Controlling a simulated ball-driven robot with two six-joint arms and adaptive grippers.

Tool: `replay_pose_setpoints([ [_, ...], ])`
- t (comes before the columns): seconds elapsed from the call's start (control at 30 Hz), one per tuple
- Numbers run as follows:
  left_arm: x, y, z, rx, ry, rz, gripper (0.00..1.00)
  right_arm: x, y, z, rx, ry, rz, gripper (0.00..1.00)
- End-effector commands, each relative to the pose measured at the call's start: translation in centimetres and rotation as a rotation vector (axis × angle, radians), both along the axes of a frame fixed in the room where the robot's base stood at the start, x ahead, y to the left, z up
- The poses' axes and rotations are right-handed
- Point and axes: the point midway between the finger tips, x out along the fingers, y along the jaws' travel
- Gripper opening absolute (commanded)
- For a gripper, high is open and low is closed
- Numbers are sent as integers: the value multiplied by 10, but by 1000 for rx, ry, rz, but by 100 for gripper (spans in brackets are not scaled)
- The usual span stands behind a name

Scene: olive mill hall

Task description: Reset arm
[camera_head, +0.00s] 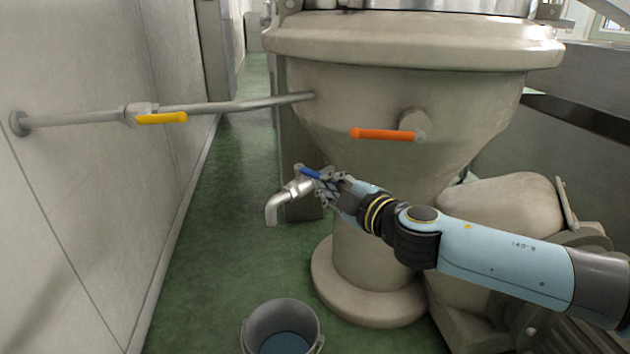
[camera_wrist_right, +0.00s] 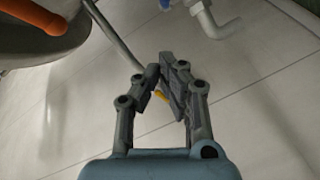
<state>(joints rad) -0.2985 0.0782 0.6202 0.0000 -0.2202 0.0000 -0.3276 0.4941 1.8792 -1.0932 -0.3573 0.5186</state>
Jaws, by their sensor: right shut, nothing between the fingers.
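My right arm reaches in from the right in the head view. Its gripper (camera_head: 325,187) is in front of the tap's blue lever (camera_head: 310,173) and overlaps it in the picture. The metal tap (camera_head: 275,207) has a bent spout pointing down. In the right wrist view the gripper (camera_wrist_right: 164,70) is shut with nothing between the fingers. There the tap's white-grey spout (camera_wrist_right: 217,24) shows at the top, apart from the fingertips, and the blue lever (camera_wrist_right: 164,3) is partly cut off by the frame. My left gripper is not in view.
A grey bucket (camera_head: 257,318) stands on the green floor below the tap. An orange lever (camera_head: 383,134) is on the large beige hopper (camera_head: 420,90). A yellow lever (camera_head: 161,118) sits on the wall pipe (camera_head: 75,118). Free floor (camera_head: 205,255) lies left of the tap.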

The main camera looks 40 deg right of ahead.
Motion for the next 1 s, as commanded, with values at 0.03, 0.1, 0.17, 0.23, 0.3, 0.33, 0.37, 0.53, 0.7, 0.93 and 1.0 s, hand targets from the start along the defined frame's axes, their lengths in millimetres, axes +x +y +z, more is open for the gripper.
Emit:
replay_pose_setpoints([
  [0.03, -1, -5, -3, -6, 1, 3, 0, -9, 2, -1, -3, 2, 4, 0],
  [0.1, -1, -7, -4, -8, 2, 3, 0, -18, 2, 1, -2, 2, 1, 0],
  [0.17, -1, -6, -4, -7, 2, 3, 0, -23, 4, 2, -1, 2, 2, 0],
  [0.23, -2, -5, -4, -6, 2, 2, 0, -27, 4, 3, -2, 1, 2, 0],
  [0.3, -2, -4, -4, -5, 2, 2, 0, -28, 4, 4, -1, 0, 1, 0],
  [0.33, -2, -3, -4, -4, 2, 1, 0, -29, 4, 4, -1, -1, 1, 0],
  [0.37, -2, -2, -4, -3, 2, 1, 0, -29, 4, 4, -1, -1, 1, 0],
  [0.53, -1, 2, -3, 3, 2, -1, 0, -27, 5, 6, 7, -7, -3, 0],
  [0.7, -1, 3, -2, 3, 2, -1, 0, -37, -7, -52, 102, 78, -97, 0],
  [0.93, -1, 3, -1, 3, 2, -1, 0, -108, -18, -224, 343, 390, -292, 0],
  [1.0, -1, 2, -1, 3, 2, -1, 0, -141, -11, -273, 416, 488, -349, 0],
])
